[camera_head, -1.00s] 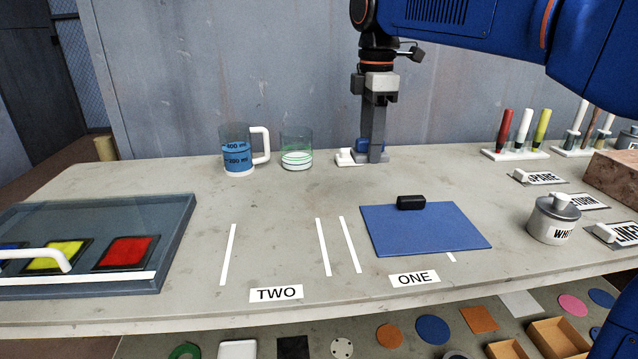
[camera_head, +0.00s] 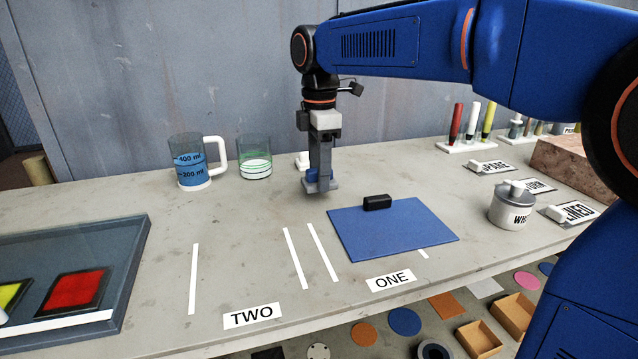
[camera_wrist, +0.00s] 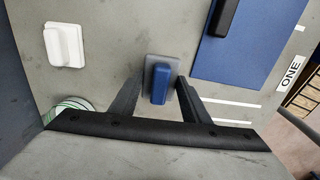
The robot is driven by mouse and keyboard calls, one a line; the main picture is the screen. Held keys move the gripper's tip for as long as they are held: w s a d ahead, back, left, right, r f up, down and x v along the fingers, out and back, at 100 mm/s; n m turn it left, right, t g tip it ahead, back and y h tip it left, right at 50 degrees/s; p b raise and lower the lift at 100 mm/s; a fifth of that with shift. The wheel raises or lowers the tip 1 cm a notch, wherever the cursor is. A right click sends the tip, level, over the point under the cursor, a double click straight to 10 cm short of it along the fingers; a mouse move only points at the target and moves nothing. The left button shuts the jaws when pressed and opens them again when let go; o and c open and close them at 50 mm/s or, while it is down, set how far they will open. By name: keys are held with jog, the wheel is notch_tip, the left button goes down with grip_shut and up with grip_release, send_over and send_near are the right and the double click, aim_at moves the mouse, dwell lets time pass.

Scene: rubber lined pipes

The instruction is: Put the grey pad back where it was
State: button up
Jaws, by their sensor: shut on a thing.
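The grey pad (camera_wrist: 176,75) is a small grey plate with a blue grip block (camera_wrist: 160,83). My gripper (camera_head: 320,183) is shut on it by the blue block, which shows between the fingers in the wrist view (camera_wrist: 158,92). In the head view the pad is low over the bench, behind and left of the blue board (camera_head: 395,230); whether it touches the bench I cannot tell. The blue board has a black handle (camera_head: 377,202) and lies behind the ONE label (camera_head: 391,281). A white pad with a white grip (camera_wrist: 64,44) lies on the bench behind my gripper.
A jug of blue liquid (camera_head: 190,163) and a glass (camera_head: 255,158) stand at the back left. White strips mark a bare area behind the TWO label (camera_head: 252,316). A lidded pot (camera_head: 512,206) stands right of the board. A glass-topped case (camera_head: 125,255) is at left.

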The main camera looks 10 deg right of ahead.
jog(key=shift+f, duration=1.45)
jog(key=shift+f, duration=0.1)
jog(key=o, duration=0.9)
jog(key=shift+o, duration=0.2)
notch_tip(320, 180, up, 12)
jog(key=shift+r, duration=0.1)
